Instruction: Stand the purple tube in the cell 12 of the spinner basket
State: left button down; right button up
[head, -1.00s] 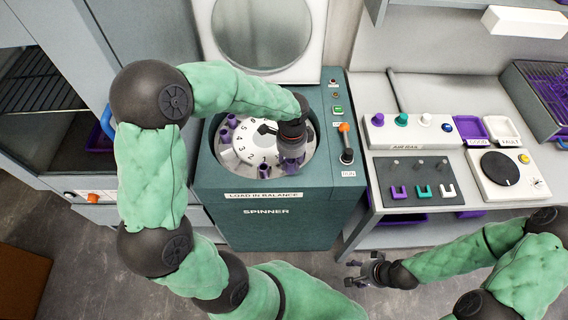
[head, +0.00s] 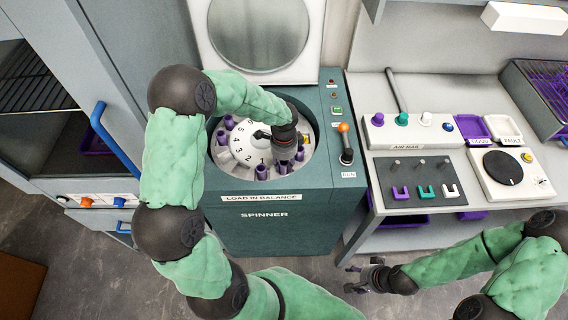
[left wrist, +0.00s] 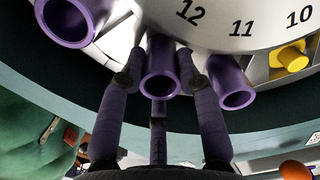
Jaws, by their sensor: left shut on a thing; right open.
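The spinner basket (head: 245,143) is the round white numbered drum inside the open spinner, with purple tubes around its rim. My left gripper (head: 285,158) reaches down onto its right front part. In the left wrist view my left gripper (left wrist: 160,92) is shut on a purple tube (left wrist: 160,72), with a finger on each side of it. The held tube is outward of the number 12, open end facing the camera. Its lower end is hidden, so I cannot tell how deep it sits. My right gripper (head: 366,276) is open and empty, low at the right, away from the spinner.
Neighbouring purple tubes (left wrist: 238,92) stand close beside the held one, by 11 and at the upper left (left wrist: 68,22). A yellow piece (left wrist: 290,55) lies near 10. The spinner lid (head: 262,35) is raised behind.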

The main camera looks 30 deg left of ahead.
pick_arm(q)
jog(key=shift+f, duration=0.15)
jog(key=c, duration=0.9)
grip_release()
notch_tip(320, 180, up, 12)
jog(key=p, duration=0.3)
jog(key=shift+r, duration=0.25)
jog(key=shift+f, duration=0.1)
